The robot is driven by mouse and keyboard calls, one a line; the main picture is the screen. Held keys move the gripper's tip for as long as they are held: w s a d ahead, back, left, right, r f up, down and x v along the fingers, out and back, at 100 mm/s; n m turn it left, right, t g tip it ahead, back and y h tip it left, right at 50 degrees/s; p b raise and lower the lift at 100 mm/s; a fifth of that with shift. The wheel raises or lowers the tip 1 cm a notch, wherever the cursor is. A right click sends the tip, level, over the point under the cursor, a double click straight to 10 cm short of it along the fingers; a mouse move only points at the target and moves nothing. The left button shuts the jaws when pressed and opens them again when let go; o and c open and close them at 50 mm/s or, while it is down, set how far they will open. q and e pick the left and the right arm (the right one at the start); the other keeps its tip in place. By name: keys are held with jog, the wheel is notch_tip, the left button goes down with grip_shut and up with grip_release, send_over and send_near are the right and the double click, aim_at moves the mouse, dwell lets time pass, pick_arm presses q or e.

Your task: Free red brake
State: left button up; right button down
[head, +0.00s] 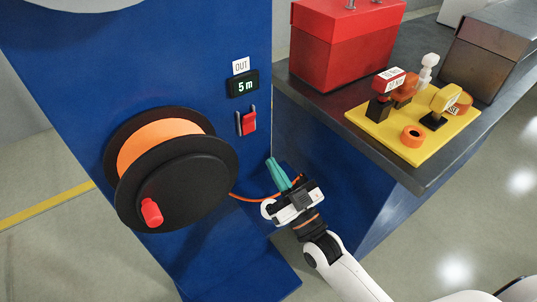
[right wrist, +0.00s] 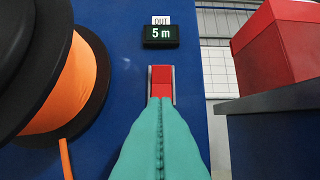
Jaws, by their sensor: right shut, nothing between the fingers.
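The red brake (head: 248,122) is a small red block in a grey metal bracket on the blue panel, below the display. It also shows in the right wrist view (right wrist: 161,79), straight ahead of the fingertips. My right gripper (head: 274,163) has teal fingers and is shut and empty, below the brake in the head view. In the right wrist view its fingertips (right wrist: 161,100) overlap the brake's lower end; I cannot tell whether they touch it. The black reel (head: 190,190) with orange line (head: 160,140) and a red crank knob (head: 152,211) is left of the brake. My left gripper is not in view.
The display (head: 244,84) reads "5 m" under an "OUT" label (head: 240,65). An orange line runs from the reel behind my right gripper. At right, a dark bench (head: 400,175) holds a red box (head: 335,45) and a yellow board (head: 440,150) with small parts.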

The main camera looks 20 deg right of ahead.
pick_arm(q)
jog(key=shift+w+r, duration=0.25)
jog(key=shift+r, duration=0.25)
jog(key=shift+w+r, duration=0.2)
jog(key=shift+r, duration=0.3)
pick_arm(e)
jog(key=v, duration=0.3)
jog(key=f+v, duration=0.1)
jog(key=v, duration=0.1)
jog(key=shift+w+f, duration=0.1)
jog(key=shift+w, duration=0.05)
